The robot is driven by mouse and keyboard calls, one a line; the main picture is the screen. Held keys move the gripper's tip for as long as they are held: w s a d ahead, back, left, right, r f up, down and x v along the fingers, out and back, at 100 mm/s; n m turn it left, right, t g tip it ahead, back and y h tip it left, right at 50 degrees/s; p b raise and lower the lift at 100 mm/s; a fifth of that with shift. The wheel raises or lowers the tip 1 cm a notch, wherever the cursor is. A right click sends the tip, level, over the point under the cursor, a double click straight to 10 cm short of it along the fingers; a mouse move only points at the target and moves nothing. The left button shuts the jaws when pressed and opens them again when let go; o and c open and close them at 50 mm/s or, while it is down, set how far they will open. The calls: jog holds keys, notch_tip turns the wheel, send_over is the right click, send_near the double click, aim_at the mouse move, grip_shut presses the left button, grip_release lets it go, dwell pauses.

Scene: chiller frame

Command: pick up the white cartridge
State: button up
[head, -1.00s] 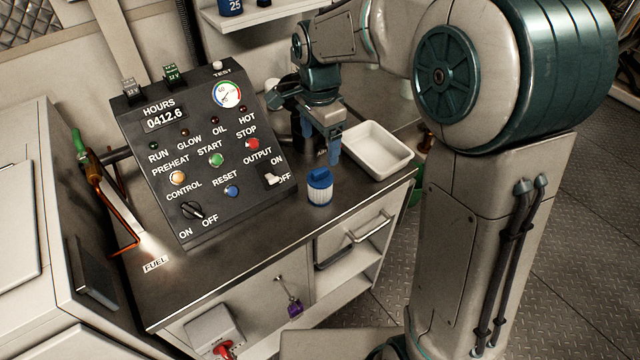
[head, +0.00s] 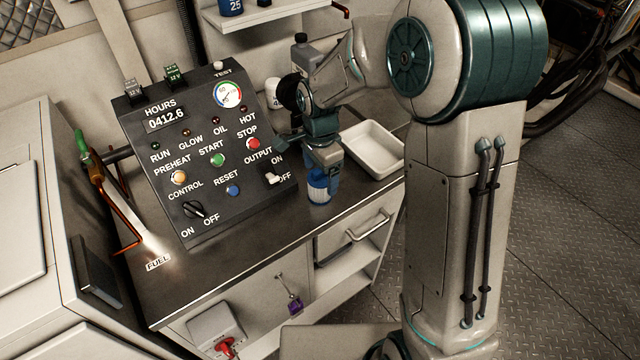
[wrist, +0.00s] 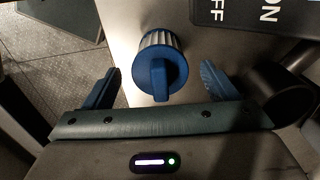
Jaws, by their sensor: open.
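The white cartridge (head: 319,193) has pleated white sides and a blue cap with a raised grip bar. It stands upright on the dark worktop (head: 250,247), right of the control panel. In the wrist view the cartridge (wrist: 160,62) lies between the two blue fingers, with a gap on each side. My gripper (wrist: 160,88) is open and points down over the cartridge. In the head view my gripper (head: 322,172) covers the cartridge's cap and upper part. I cannot tell from these views how far down the fingers reach.
The sloped control panel (head: 213,135) stands close on the left, with knobs and buttons facing out. An empty white tray (head: 372,150) sits behind and right of the cartridge. The worktop's front edge is near the cartridge. A bottle (head: 301,50) stands at the back.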

jog(key=c, duration=1.3)
jog(key=shift+c, duration=0.2)
